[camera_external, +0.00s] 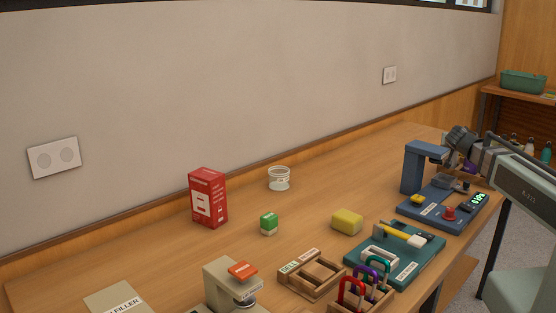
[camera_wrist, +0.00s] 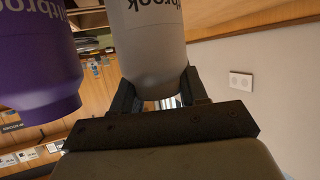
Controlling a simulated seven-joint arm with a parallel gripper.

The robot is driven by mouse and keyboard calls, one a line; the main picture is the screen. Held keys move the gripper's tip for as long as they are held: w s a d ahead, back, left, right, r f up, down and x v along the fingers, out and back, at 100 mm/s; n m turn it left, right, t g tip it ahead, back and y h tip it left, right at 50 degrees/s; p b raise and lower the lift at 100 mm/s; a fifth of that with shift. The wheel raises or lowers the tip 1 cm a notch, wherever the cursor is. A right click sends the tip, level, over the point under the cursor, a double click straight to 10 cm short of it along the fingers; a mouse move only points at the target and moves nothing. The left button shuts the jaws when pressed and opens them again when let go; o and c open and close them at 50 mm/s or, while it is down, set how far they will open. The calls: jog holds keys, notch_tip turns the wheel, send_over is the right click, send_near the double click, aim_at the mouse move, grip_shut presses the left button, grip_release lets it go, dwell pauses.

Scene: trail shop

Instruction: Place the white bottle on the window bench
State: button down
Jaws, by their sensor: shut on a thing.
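The white bottle (camera_wrist: 150,45), which looks light grey with dark lettering, is between the two fingers of my gripper (camera_wrist: 158,92) in the wrist view. My gripper is shut on it; the bottle's top is out of frame. In the external view my gripper (camera_external: 462,140) is at the right, by the blue machine, and the bottle in it cannot be made out clearly. A long wooden bench (camera_external: 150,255) runs along the wall below a window edge; I cannot tell for sure that it is the window bench.
A purple bottle (camera_wrist: 40,60) is close left of the white bottle in the wrist view. The blue machine (camera_external: 428,165), teal tray (camera_external: 425,255), yellow block (camera_external: 347,221), red box (camera_external: 208,198) and glass jar (camera_external: 279,179) stand on the bench. Bare wood shows between the jar and machine.

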jog(key=shift+f, duration=0.25)
dwell(0.3)
jog(key=c, duration=0.5)
grip_release()
jog(key=v, duration=0.7)
jog(key=shift+s, duration=0.2)
